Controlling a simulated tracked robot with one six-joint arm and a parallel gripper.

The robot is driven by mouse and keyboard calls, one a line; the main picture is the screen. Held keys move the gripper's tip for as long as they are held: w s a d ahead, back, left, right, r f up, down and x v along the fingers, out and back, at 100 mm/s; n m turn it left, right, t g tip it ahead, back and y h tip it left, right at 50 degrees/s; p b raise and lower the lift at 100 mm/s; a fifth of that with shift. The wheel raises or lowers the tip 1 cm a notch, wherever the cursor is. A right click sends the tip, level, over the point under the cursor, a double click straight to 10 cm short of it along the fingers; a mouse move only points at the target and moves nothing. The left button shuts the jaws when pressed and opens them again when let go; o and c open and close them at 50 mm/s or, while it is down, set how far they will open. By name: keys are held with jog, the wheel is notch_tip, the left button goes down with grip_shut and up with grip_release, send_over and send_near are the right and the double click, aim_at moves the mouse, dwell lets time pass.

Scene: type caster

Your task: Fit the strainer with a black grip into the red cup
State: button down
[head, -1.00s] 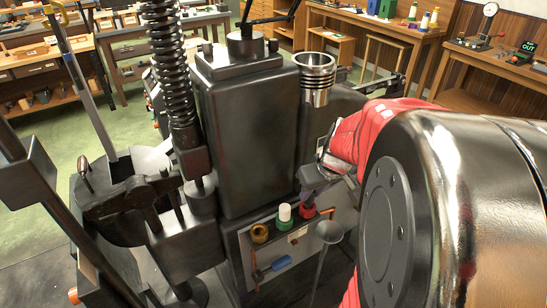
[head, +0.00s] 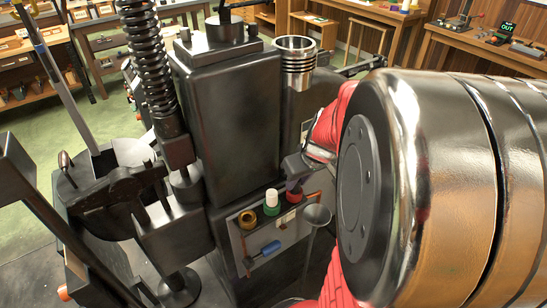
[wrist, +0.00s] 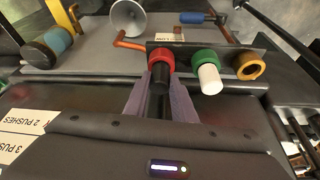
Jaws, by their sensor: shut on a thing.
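In the wrist view a black grip (wrist: 159,80) stands between the two purple-grey fingers of my gripper (wrist: 160,98), which is shut on it. Its far end meets the red cup (wrist: 161,58), and the strainer part is hidden. I cannot tell how deep it sits. In the head view the fingertips (head: 293,185) are right above the red cup (head: 294,196), and my arm hides much of this area.
A green cup (wrist: 204,58) with a white grip (wrist: 209,80) and a gold ring-shaped cup (wrist: 250,66) stand beside the red cup. A grey funnel (wrist: 128,18), an orange bar and a blue-handled tool (wrist: 197,18) are close by.

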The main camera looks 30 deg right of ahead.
jog(key=shift+f, duration=0.1)
jog(key=c, duration=1.4)
grip_release()
